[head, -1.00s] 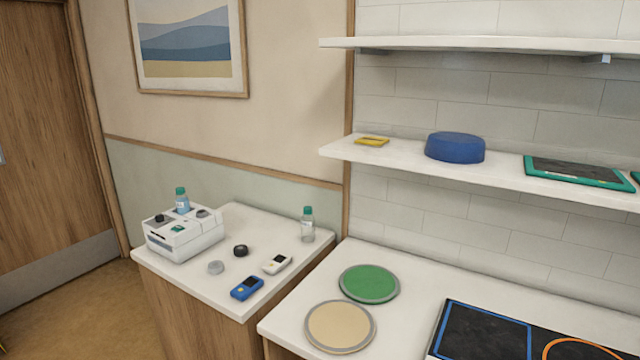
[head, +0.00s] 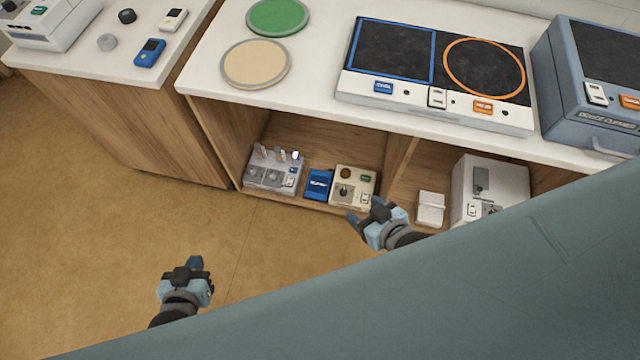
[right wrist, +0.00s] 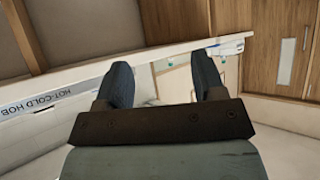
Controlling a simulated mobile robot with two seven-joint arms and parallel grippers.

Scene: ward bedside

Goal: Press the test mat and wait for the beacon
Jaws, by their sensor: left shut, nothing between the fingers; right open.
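I cannot tell for sure which thing is the test mat or the beacon. In the head view, a round green pad (head: 278,17) and a round beige pad (head: 256,64), both grey-rimmed, lie flat on the white counter. On the lower shelf a grey device (head: 273,176) has small upright parts and a bright white-blue spot on top. My left gripper (head: 192,264) is shut and empty over the floor, left of the shelf. My right gripper (head: 366,217) is open in front of the lower shelf; its two fingers also show in the right wrist view (right wrist: 162,75), with nothing between them.
A black hob panel (head: 437,112) with a blue square and an orange ring lies on the counter. A blue-grey case (head: 585,90) stands right. A blue box (head: 319,185), a beige device (head: 352,187) and a white unit (head: 490,185) sit below. The floor at left is clear.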

